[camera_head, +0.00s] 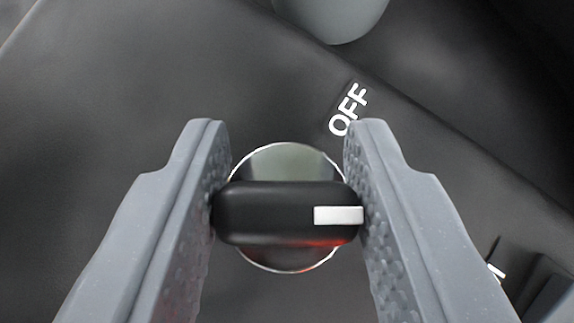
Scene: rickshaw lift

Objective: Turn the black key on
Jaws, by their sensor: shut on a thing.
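The black key (265,212) is a rounded bar with a white mark near its right end. It lies level across a round silver disc (286,162) in the middle of the view. The white mark points right. My gripper (287,205) has one grey finger on each side, shut on the two ends of the key. White OFF lettering (348,109) sits up and right of the key. Part of another white label (497,272) shows at the lower right; the right finger and a dark edge hide the rest.
The dark panel (120,90) fills most of the view. Its edge runs diagonally from the top middle to the right. A grey rounded object (335,15) stands at the top, cut off by the frame. A dark raised part (550,297) is at the lower right.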

